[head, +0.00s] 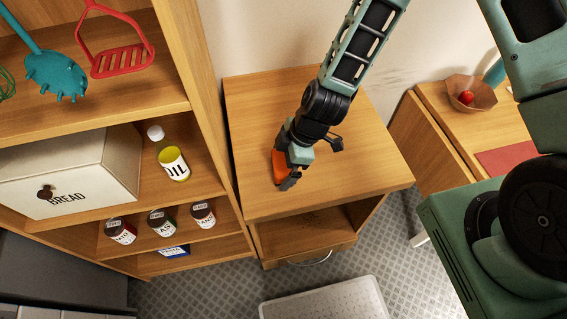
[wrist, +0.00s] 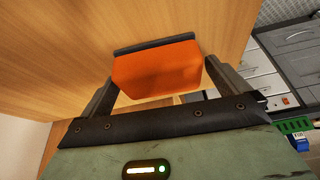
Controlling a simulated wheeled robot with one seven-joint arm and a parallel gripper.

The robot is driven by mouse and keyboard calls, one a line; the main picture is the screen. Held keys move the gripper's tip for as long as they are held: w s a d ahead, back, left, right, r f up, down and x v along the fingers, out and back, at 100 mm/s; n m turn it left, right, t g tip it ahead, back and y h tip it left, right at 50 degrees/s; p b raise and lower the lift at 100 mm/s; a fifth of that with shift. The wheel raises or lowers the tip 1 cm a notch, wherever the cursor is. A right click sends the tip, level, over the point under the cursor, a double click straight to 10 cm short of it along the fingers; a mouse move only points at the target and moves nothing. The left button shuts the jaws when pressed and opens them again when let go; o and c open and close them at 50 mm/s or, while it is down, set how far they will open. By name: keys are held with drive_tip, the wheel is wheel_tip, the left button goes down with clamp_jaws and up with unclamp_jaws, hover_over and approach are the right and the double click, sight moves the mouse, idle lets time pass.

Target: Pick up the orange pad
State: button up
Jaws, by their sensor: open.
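The orange pad (head: 278,168) is on the wooden cabinet top (head: 345,180), partly hidden by my gripper (head: 289,181) in the head view. In the wrist view the orange pad (wrist: 157,75) has a dark strip along its far edge. My gripper (wrist: 160,72) is open there, with one dark finger on each side of the pad. The fingertips are close to the pad's sides; I cannot tell whether they touch it.
At right, another wooden surface carries a bowl (head: 470,95) with a red fruit. The cabinet top around the pad is clear.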

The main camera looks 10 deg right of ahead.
sight(284, 161)
drive_tip(key=shift+c, duration=0.3)
drive_tip(key=c, duration=0.8)
drive_tip(key=shift+r, duration=0.2)
drive_tip(key=shift+c, duration=0.2)
wheel_tip(284, 161, up, 10)
drive_tip(key=shift+f+b, duration=0.15)
drive_tip(key=shift+b, duration=1)
drive_tip(key=shift+o, duration=0.4)
drive_tip(key=shift+f, duration=0.1)
